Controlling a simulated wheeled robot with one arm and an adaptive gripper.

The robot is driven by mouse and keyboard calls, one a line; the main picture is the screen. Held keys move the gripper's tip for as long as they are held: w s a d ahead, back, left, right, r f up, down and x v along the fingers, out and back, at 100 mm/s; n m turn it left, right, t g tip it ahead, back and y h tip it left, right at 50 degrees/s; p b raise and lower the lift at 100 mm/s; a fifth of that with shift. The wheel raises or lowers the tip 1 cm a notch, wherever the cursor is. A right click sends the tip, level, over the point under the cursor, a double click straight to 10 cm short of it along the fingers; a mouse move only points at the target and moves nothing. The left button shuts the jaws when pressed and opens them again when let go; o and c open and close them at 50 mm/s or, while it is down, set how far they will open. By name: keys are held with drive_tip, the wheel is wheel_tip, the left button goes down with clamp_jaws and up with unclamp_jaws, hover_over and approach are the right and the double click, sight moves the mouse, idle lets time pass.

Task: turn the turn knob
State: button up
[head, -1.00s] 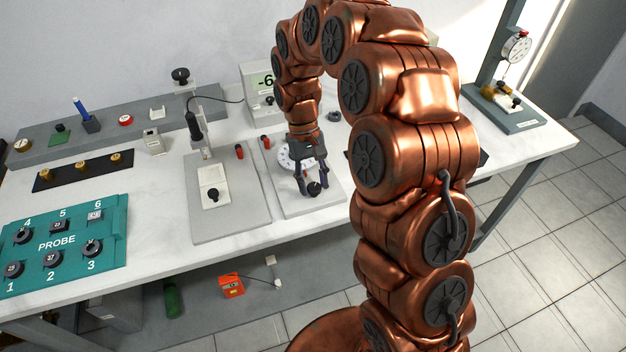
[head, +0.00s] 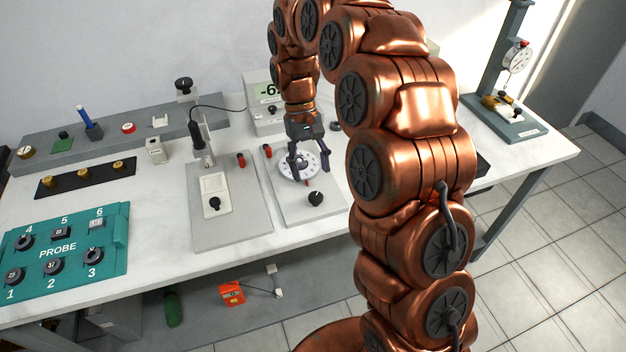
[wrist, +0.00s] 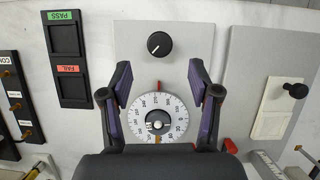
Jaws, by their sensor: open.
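A black round turn knob (head: 315,198) stands on a light grey plate (head: 283,209) near the bench's front edge. In the wrist view the knob (wrist: 158,44) has a white pointer line slanting to the lower left. A white graduated dial (head: 288,167) lies on the same plate behind the knob. In the wrist view the dial (wrist: 178,118) shows between the fingers, with a red mark above it. My gripper (head: 308,176) is open and empty above the dial. In the wrist view my gripper (wrist: 160,68) has the knob just beyond its fingertips, apart from both.
A second grey plate with a probe stand (head: 203,150) is to the left. A teal PROBE panel (head: 65,250) lies at the bench's left. A meter (head: 262,97) stands behind my gripper. In the wrist view, PASS and FAIL trays (wrist: 66,60) lie left of the plate.

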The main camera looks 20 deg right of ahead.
drive_tip(key=shift+v, duration=2.85)
drive_tip(key=s+r+t+p, duration=0.1)
drive_tip(key=s+r, duration=0.2)
drive_tip(key=s, duration=0.5)
drive_tip(key=s+r+p, duration=0.1)
drive_tip(key=s+r, duration=0.1)
drive_tip(key=s, duration=0.6)
drive_tip(key=s+d+f+m+t+p, duration=0.1)
drive_tip(key=s+d+f, duration=0.1)
drive_tip(key=s, duration=1.4)
drive_tip(key=shift+s+f+t, duration=0.15)
drive_tip(key=shift+f+t, duration=0.15)
drive_tip(key=shift+f, duration=0.25)
drive_tip(key=shift+d, duration=0.1)
drive_tip(key=shift+c, duration=0.2)
